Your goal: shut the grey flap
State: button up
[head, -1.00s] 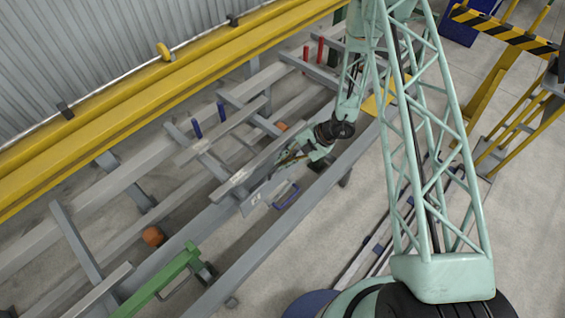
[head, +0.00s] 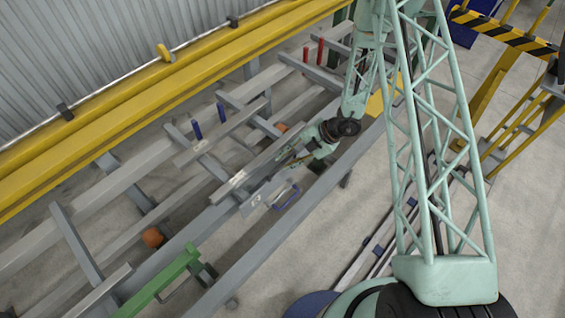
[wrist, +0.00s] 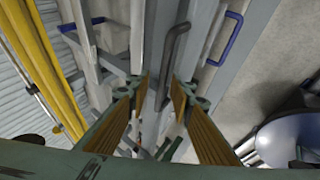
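My gripper (wrist: 166,88) is open in the wrist view, its two yellow-padded fingers apart. A dark grey bar handle (wrist: 178,45) shows beyond and between the fingertips; I cannot tell whether they touch it. The handle lies along a long grey bar or panel, which I take for the grey flap. In the head view my gripper (head: 290,160) is low over the table, beside a long grey panel with a pale label (head: 238,180). A second labelled grey panel (head: 258,198) lies just below it, near a blue handle (head: 285,196). The grey handle is hidden there by my gripper.
A green bar (head: 160,282) lies at the lower left. Blue pins (head: 196,130) and red pins (head: 320,50) stand on the frame. A yellow beam (head: 150,100) runs along the wall.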

jog(key=w+v, duration=0.1)
jog(key=v, duration=0.8)
jog(key=shift+s, duration=0.45)
jog(key=shift+d+r, duration=0.1)
jog(key=shift+r, duration=0.05)
jog(key=s+a+r+n+b, duration=0.1)
jog(key=a+r+n, duration=0.1)
jog(key=r+n, duration=0.6)
jog(key=s+a+r+n+b, duration=0.1)
jog(key=r+n, duration=0.2)
jog(key=r, duration=0.9)
jog(key=s+r+n+h+b, duration=0.1)
jog(key=s+r+n, duration=0.45)
jog(key=r, duration=0.25)
jog(key=s+r+n+b, duration=0.1)
jog(key=s+r+n, duration=0.45)
jog(key=r, duration=0.25)
jog(key=s+d+r+n+t+h+b, duration=0.1)
jog(key=s+d+r+n+h, duration=0.1)
jog(key=s+n, duration=0.5)
jog(key=s+d+r+n+h+b, duration=0.2)
jog(key=s+d+r+n, duration=0.3)
jog(key=s, duration=0.6)
jog(key=s+d+r+n+t+h+b, duration=0.1)
jog(key=s+d+r+n, duration=0.3)
jog(key=s+n, duration=0.5)
jog(key=shift+s+r+n+t+h+b, duration=0.3)
jog(key=shift+r+n+h+b, duration=0.3)
jog(key=shift+r+h, duration=0.3)
